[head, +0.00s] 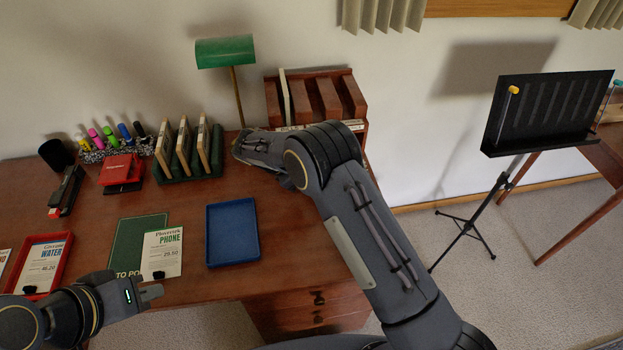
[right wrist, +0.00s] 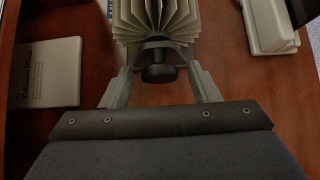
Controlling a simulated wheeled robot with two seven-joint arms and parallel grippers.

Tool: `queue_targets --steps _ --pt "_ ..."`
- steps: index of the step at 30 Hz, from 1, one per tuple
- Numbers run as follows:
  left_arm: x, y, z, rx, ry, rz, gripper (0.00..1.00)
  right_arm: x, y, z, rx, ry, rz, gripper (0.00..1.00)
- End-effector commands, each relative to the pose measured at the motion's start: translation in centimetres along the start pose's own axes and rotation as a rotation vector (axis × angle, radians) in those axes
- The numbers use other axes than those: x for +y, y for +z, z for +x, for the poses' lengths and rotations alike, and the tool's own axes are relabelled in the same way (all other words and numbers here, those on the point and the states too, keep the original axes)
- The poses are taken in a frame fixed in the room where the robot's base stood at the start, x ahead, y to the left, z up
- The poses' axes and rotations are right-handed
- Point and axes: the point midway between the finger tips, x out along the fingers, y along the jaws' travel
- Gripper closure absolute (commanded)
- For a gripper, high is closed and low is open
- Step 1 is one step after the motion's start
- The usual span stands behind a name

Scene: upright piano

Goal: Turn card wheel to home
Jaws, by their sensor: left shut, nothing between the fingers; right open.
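The card wheel (right wrist: 158,20), a fan of cream cards on a dark stand, is at the top of the right wrist view. Its round black knob (right wrist: 158,73) faces me. My right gripper (right wrist: 160,78) is open, with one finger on each side of the knob. I see narrow gaps between the fingers and the knob. In the head view my right arm hides the card wheel. My left gripper (head: 151,293) is shut and empty, near the front edge of the desk, away from the wheel.
On the desk (head: 285,225) are a blue tray (head: 233,234), a green folder with a phone bill (head: 162,254), a red tray (head: 66,262), a stapler (head: 66,190) and card racks (head: 190,165). A green lamp (head: 225,52) stands behind. A music stand (head: 540,115) is at right.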

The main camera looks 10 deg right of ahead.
Motion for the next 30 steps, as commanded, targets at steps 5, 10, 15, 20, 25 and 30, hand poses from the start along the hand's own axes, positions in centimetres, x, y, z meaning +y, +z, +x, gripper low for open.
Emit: queue_targets --steps 5,10,15,20,25,30 --pt "0.0 0.0 0.1 0.0 0.0 0.0 1.0 0.0 0.0 -0.2 0.001 0.002 0.001 0.45" --pt "-0.2 0.2 0.4 0.0 0.0 0.0 1.0 0.1 -0.1 -2.3 0.002 0.005 0.001 0.45" --pt "-0.3 0.4 0.7 0.0 0.0 0.0 1.0 0.1 -0.1 -5.3 0.002 0.003 0.001 0.45" --pt "-0.4 0.4 0.8 0.0 0.0 0.0 1.0 0.1 -0.1 -7.2 0.001 0.002 0.001 0.45" --pt "-0.4 0.4 0.9 0.0 0.0 0.0 1.0 0.0 0.0 -7.8 0.001 0.001 0.0 0.45" --pt "-0.4 0.4 0.8 0.0 0.0 0.0 1.0 0.0 0.0 -7.8 0.0 0.0 0.0 0.45"
